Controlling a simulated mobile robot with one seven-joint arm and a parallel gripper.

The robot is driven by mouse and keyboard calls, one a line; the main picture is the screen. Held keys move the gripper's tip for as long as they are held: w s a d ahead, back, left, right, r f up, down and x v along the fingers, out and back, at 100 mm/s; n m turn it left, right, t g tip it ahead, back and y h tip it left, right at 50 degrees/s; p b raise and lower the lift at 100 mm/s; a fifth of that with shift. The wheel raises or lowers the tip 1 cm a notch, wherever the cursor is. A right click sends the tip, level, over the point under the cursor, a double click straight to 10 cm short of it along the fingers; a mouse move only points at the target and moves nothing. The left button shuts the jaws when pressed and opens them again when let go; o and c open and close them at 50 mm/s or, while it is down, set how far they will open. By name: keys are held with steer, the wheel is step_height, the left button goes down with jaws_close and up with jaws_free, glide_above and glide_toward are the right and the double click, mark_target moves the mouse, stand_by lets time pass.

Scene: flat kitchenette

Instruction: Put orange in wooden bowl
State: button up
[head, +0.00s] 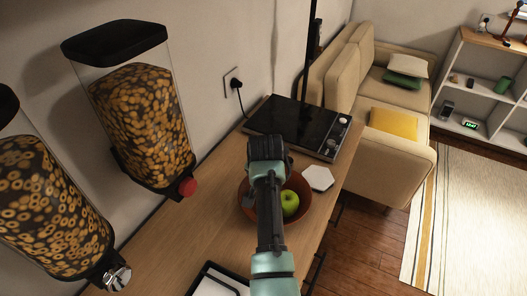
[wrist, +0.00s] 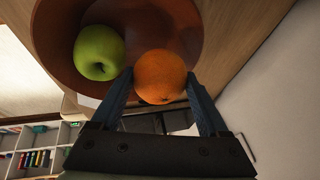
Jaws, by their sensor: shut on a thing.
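The orange (wrist: 161,77) is between the two fingers of my gripper (wrist: 160,75) in the wrist view, and the gripper is shut on it. The brown wooden bowl (wrist: 52,58) lies behind the orange in that view, with a green apple (wrist: 99,53) inside. In the head view the bowl (head: 244,197) stands on the counter, and the apple (head: 290,203) shows beside my arm. My gripper is over the bowl. The orange is hidden behind my arm in the head view. I cannot tell whether the orange touches the bowl.
A white hexagonal plate (head: 318,178) lies right of the bowl on the wooden counter (head: 185,235). A black cooktop (head: 297,125) is behind it. Two cereal dispensers (head: 138,120) hang at the left. A tray (head: 218,282) lies at the front. A sofa (head: 375,150) stands beyond.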

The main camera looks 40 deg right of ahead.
steer(key=shift+f+b, duration=0.65)
steer(key=shift+f, duration=0.4)
stand_by(0.4)
steer(key=o, duration=1.3)
steer(key=shift+o, duration=0.2)
steer(key=shift+s, duration=0.1)
steer(key=v, duration=1.3)
steer(key=shift+r, duration=0.1)
